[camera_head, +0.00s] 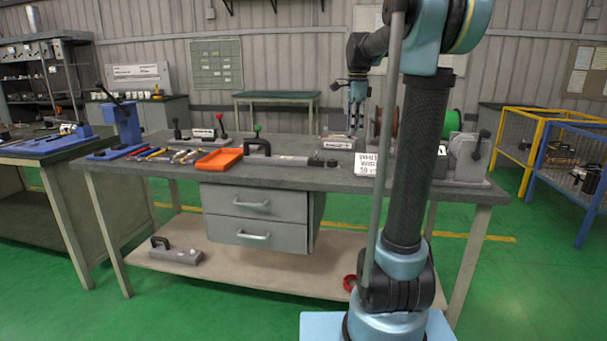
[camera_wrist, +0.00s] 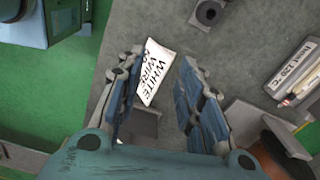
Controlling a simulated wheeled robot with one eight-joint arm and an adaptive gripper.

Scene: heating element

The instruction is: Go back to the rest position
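My gripper (camera_head: 357,104) is above the back right part of the grey workbench (camera_head: 340,180), pointing down. In the wrist view my gripper (camera_wrist: 160,82) has its two blue fingers apart, with nothing held between them. A white card with black lettering (camera_wrist: 157,72) lies beyond and below the fingers, and it also shows in the head view (camera_head: 366,164), partly hidden by my arm.
An orange tray (camera_head: 219,159), hand tools (camera_head: 172,155) and a black-handled grey fixture (camera_head: 280,157) are on the bench's left and middle. A labelled box (camera_head: 338,142) and spools, one green (camera_head: 451,123), stand near my arm. Yellow and blue cages (camera_head: 560,150) are at right.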

